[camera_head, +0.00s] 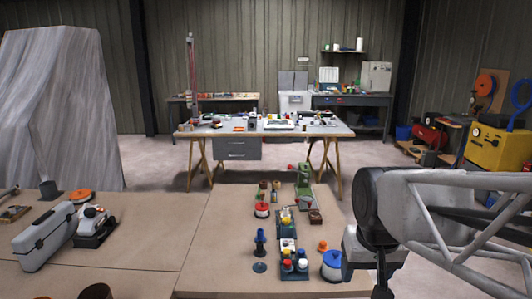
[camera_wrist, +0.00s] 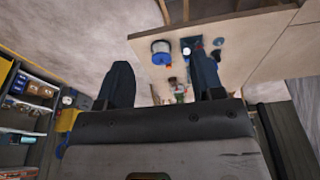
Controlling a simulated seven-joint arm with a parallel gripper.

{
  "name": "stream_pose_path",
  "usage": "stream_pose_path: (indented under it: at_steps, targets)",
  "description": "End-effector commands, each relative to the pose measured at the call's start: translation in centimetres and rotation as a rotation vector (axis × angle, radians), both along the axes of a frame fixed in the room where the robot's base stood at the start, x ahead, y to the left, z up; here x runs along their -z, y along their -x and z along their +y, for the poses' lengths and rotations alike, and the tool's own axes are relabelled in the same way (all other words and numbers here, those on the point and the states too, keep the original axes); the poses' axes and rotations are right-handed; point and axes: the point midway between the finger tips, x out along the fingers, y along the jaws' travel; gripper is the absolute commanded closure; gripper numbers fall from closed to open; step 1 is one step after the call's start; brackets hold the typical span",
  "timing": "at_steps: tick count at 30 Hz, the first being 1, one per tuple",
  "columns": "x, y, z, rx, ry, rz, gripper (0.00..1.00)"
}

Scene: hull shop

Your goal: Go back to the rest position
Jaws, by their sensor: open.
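My gripper (camera_head: 382,284) hangs at the lower right in the head view, beside the right edge of the near workbench (camera_head: 145,240). In the wrist view my gripper (camera_wrist: 162,80) shows two dark fingers spread apart with nothing between them. Beyond the fingertips lie the bench top (camera_wrist: 255,42) and a white and blue round container (camera_wrist: 161,52). In the head view this container (camera_head: 331,265) stands on the bench just left of my gripper, apart from it.
Small tools and containers stand in a row on the bench, including a blue-topped item (camera_head: 260,241) and a green device (camera_head: 303,185). A grey case (camera_head: 44,240) lies at left. A second table (camera_head: 335,130) stands behind. Yellow equipment (camera_head: 497,148) is at right.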

Motion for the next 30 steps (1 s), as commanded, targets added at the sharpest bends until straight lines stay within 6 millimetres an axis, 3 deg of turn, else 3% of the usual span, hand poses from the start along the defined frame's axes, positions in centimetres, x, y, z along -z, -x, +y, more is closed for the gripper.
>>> stream_pose_path:
  at_steps: [3,10,15,30]
  targets:
    - [0.9,3.0,-0.2,-0.009,0.003,-0.011,0.39]
    - [2.2,6.5,-0.4,-0.024,0.008,-0.024,0.39]
    - [2.6,7.3,-0.4,-0.028,0.01,-0.025,0.39]
    - [2.6,7.3,-0.4,-0.028,0.01,-0.025,0.39]
